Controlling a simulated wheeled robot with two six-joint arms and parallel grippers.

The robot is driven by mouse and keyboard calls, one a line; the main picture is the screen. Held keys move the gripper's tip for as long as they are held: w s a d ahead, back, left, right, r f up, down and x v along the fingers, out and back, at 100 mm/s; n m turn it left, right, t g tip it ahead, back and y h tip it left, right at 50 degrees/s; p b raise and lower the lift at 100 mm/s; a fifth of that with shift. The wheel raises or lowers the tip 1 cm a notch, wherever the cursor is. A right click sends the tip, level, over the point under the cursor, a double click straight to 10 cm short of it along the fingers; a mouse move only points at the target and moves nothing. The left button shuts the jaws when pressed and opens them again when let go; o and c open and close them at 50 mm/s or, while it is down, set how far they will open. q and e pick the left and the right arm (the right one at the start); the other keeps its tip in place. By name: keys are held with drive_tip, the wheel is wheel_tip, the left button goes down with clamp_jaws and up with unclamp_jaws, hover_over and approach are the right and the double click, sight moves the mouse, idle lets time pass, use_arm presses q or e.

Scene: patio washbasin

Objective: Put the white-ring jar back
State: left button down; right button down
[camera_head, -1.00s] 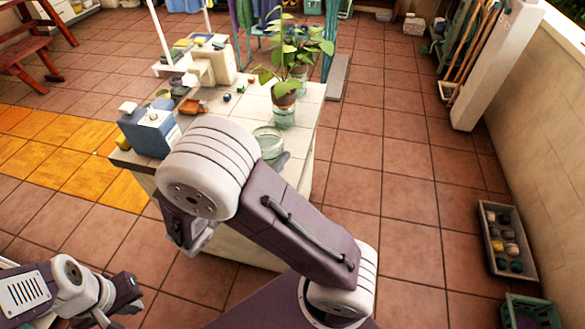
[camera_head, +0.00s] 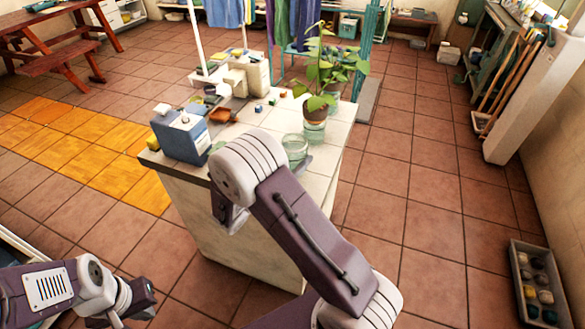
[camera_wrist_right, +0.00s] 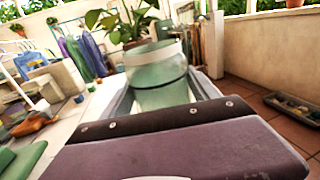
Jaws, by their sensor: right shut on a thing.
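A clear greenish glass jar (camera_head: 295,147) is at the right side of the white-topped counter, in front of the potted plant. It is large in the right wrist view (camera_wrist_right: 158,68), with a pale band near its top. My right gripper (camera_wrist_right: 160,100) is shut on this jar. In the head view, my right arm hides most of that gripper; a dark finger shows beside the jar. I cannot tell whether the jar touches the counter. My left gripper (camera_head: 142,300) hangs low at the left, away from the counter; its finger gap is unclear.
The potted plant (camera_head: 317,103) stands over another glass vessel (camera_head: 313,132), close behind the jar. A blue box (camera_head: 180,136), an orange dish (camera_head: 223,115) and small blocks occupy the counter's left and back. Bare countertop (camera_head: 335,140) shows at right. A crate (camera_head: 540,285) lies on the floor.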

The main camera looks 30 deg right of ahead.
sight(292, 167)
wheel_tip(292, 167, down, 3)
drive_tip(key=shift+f+b, duration=0.2)
drive_tip(key=shift+b, duration=0.4)
drive_tip(key=shift+f, duration=0.3)
drive_tip(key=shift+f, duration=0.2)
drive_tip(key=shift+c, duration=1)
unclamp_jaws()
